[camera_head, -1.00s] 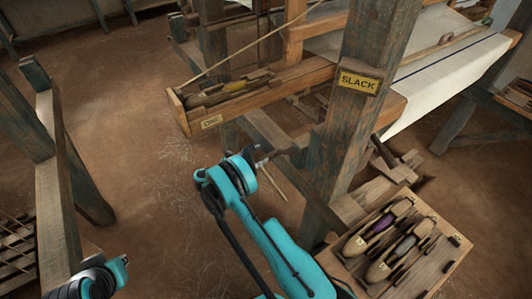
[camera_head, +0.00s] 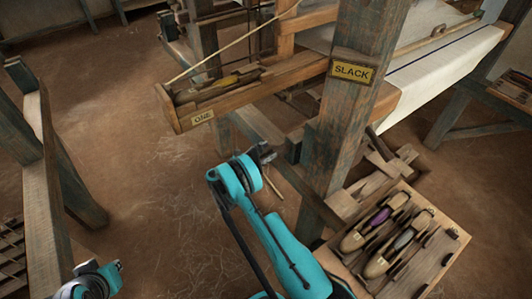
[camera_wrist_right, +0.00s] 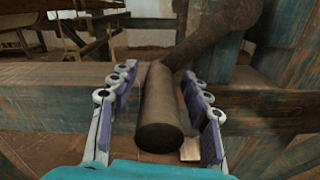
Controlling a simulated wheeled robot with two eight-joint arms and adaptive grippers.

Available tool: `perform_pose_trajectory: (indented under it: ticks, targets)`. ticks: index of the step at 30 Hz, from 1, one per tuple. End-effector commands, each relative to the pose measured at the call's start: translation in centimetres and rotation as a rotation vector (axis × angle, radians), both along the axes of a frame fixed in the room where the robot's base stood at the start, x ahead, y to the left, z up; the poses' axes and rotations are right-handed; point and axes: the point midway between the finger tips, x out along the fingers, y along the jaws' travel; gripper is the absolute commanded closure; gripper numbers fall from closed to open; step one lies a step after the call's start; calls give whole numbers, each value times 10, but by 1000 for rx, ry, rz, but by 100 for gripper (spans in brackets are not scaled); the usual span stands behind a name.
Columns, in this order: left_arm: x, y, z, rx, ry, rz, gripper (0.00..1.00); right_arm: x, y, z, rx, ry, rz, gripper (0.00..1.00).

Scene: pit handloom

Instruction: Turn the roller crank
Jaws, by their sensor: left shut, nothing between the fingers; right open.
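The roller crank shows in the right wrist view as a dark, worn round handle (camera_wrist_right: 160,112) pointing toward the camera. Its thick arm (camera_wrist_right: 222,32) runs off to the upper right. My right gripper (camera_wrist_right: 160,78) is open, with one finger on each side of the handle and visible gaps to it. In the head view my right gripper (camera_head: 266,153) is beside the loom post, below the beam; the crank is hard to make out there. My left gripper (camera_head: 117,266) is shut and empty at the lower left, away from the loom.
The loom post (camera_head: 345,130) carries a SLACK sign (camera_head: 352,70). A wooden box beam (camera_head: 225,105) juts left above my right gripper. A tray (camera_head: 440,258) with shuttles stands at the lower right. A timber frame (camera_head: 45,190) stands at left; the floor between is clear.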

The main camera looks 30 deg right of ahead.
Motion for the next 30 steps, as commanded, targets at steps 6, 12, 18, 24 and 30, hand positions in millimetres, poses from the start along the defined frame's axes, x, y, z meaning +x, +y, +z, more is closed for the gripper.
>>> perform_pose_trajectory:
  ticks: [6,12,18,24,30]
  targets:
    - [0,0,0,0,0,0,100,0,0,0,0,0,0,65]
    - [0,0,0,0,0,0,100,0,0,1,0,0,1,100]
    - [0,0,0,0,0,0,100,0,0,0,-1,9,3,100]
    - [0,0,0,0,0,0,100,-3,0,-5,-7,71,3,100]
    - [0,0,0,0,0,0,100,-11,-1,-14,-17,203,3,100]
